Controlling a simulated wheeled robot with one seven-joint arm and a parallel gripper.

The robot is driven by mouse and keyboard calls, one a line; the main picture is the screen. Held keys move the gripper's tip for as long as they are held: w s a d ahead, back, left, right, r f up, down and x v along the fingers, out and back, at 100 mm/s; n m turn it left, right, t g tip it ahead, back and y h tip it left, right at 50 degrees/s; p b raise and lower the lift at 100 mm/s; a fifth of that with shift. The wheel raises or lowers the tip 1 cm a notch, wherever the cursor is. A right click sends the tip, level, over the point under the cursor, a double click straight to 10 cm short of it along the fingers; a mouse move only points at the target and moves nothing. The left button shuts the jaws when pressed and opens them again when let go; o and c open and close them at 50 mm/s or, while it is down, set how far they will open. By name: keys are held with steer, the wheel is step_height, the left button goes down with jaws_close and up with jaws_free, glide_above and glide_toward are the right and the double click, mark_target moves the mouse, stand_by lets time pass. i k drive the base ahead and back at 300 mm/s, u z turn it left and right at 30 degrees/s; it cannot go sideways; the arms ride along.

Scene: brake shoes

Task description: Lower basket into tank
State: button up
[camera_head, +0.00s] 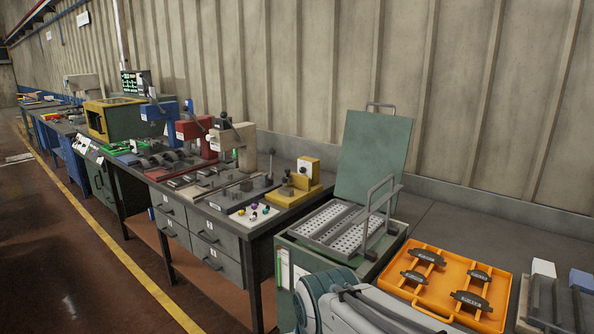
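The basket (338,227) is a grey tray with a perforated floor and an upright bar handle (368,212) at its right side. It sits level with the top of the green tank (322,262), within or on its rim; I cannot tell how deep it rests. The tank's green lid (373,157) stands open behind it, with a bar handle on its top edge. Part of my arm shows at the bottom centre, in front of the tank and hiding its lower front. My gripper is not visible, and nothing visible grips the basket.
An orange tray (440,258) with several dark brake shoes lies right of the tank. A dark rack (556,305) with white and blue blocks is at far right. A grey workbench (222,222) with presses and a yellow device (298,187) runs left. The floor at left is clear.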

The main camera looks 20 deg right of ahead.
mark_target(343, 229)
steer(key=u, duration=0.2)
steer(key=i, duration=0.55)
steer(key=z, duration=0.6)
steer(key=i, duration=0.7)
steer(key=z, duration=0.8)
